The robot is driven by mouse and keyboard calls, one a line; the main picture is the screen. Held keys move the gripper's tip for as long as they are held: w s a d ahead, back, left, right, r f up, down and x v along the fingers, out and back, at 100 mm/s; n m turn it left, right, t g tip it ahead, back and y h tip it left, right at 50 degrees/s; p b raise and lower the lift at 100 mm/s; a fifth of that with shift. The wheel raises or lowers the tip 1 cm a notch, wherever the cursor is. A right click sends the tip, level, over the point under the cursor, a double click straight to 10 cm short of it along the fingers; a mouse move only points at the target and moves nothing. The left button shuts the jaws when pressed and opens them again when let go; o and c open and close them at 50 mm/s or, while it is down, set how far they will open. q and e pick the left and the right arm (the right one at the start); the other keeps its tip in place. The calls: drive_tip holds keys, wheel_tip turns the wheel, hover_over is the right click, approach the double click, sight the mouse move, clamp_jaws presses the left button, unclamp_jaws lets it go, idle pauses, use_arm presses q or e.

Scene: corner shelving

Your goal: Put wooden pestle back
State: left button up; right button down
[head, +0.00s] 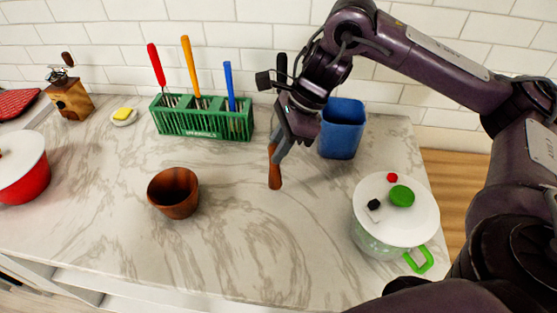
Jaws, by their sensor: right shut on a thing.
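A brown wooden pestle (274,174) hangs roughly upright from my right gripper (278,145), which is shut on its upper part. The pestle's lower end is over the middle of the marble counter; I cannot tell whether it touches the surface. A brown wooden mortar cup (174,193) stands upright on the counter to the left of the pestle, apart from it. Its opening faces up and looks empty. The upper part of the pestle is partly hidden by the gripper. My left gripper is not in view.
A green rack (205,124) with red, orange and blue handled utensils stands behind. A blue container (342,128) is right of the gripper. A lidded pot (395,222) stands at right, a red pot (22,168) at left. The counter (240,240) is clear in front.

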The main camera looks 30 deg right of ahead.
sight(275, 168)
wheel_tip(275, 168, down, 2)
drive_tip(key=shift+f, duration=0.6)
drive_tip(key=c, duration=1.7)
unclamp_jaws()
drive_tip(key=shift+f, duration=0.15)
drive_tip(key=o, duration=0.4)
